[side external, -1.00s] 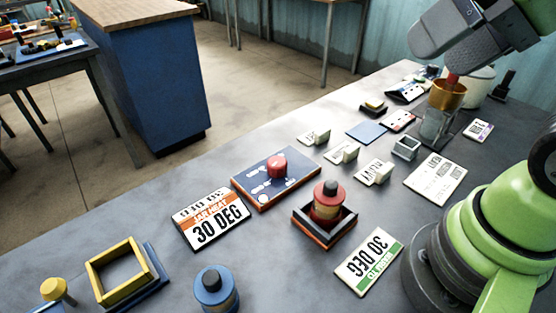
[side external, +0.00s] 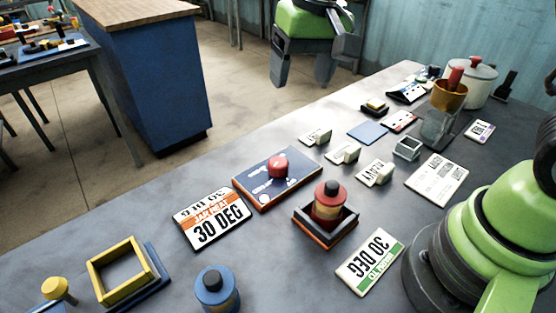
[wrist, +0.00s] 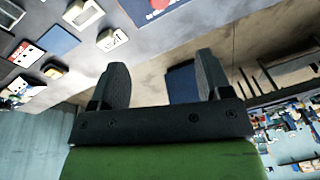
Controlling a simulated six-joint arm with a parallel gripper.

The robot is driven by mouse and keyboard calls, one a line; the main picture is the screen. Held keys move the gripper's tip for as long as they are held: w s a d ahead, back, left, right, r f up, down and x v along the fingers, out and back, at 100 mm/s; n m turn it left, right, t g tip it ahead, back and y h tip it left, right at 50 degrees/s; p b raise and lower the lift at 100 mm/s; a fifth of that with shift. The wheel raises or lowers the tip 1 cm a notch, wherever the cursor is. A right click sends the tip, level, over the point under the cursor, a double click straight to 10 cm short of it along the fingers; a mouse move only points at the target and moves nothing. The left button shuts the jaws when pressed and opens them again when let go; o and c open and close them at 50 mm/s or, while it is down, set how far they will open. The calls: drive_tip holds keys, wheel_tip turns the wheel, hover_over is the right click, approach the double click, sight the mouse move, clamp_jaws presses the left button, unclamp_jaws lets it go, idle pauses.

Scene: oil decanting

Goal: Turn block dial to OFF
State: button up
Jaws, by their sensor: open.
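A blue panel (side external: 276,180) with white markings lies on the grey table, left of centre in the side view. A rounded red knob (side external: 278,166) sits on it, probably the block dial; its setting is too small to read. Part of a blue panel with white print (wrist: 158,12) shows at the top edge of the wrist view; no knob shows there. My gripper (side external: 303,78) is open and empty, high at the top of the side view, well away from the knob. Its two dark fingers (wrist: 163,72) are spread in the wrist view.
A red-and-brown bottle (side external: 328,205) stands in a dark square holder right of the panel. White tags, a copper cup (side external: 449,95) and a pot (side external: 470,85) stand further back right.

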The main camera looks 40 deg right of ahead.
drive_tip(key=g, duration=0.2)
hover_over(278, 161)
wheel_tip(278, 161, down, 10)
drive_tip(key=shift+h, duration=0.4)
wheel_tip(278, 161, down, 11)
drive_tip(key=shift+r, duration=0.2)
drive_tip(key=shift+n, duration=0.3)
drive_tip(key=c, duration=0.9)
